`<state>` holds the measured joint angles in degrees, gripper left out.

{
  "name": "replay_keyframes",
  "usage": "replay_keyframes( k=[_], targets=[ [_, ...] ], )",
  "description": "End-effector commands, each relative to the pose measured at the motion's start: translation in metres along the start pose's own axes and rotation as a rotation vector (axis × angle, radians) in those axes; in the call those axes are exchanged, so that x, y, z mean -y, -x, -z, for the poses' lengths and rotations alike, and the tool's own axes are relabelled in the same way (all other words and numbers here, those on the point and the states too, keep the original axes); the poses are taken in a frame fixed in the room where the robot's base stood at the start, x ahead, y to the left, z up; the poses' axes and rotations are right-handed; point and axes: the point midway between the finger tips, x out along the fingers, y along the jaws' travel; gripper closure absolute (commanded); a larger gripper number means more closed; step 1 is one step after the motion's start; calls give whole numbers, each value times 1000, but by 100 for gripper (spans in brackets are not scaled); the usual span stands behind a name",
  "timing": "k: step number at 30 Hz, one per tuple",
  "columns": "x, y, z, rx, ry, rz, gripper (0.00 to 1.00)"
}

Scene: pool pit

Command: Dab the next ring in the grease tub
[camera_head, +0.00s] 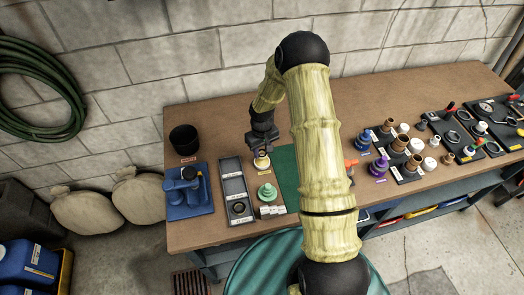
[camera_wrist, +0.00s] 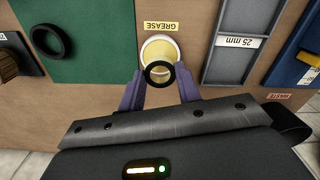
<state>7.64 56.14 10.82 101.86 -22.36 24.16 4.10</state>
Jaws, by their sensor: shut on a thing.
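My gripper (camera_wrist: 159,77) has purple fingers and is shut on a small black ring (camera_wrist: 160,63). In the wrist view the ring overlaps the near edge of the grease tub (camera_wrist: 153,46), a round pale tub with yellowish grease beside a yellow GREASE label (camera_wrist: 160,26). I cannot tell whether the ring touches the grease. In the head view my gripper (camera_head: 263,141) is right above the grease tub (camera_head: 262,162), and the ring is too small to make out. Another black ring (camera_wrist: 66,43) lies on the green mat (camera_wrist: 100,60) in the wrist view.
A grey compartment tray (camera_head: 222,180) with a ring in its near end stands left of the tub. Further left are a blue device (camera_head: 190,205) and a black bin (camera_head: 184,140). A pale green stepped part (camera_head: 267,193) stands nearer. Fittings crowd the bench's right side.

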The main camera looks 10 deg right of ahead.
Motion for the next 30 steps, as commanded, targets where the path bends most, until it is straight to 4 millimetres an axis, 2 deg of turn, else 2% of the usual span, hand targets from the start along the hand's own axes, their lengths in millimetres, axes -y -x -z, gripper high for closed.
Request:
replay_keyframes(
  k=[18, 30],
  targets=[
    [-1, 41, 0, -1, -1, 0, 85],
    [0, 42, 0, 0, 1, 0, 85]
  ],
)
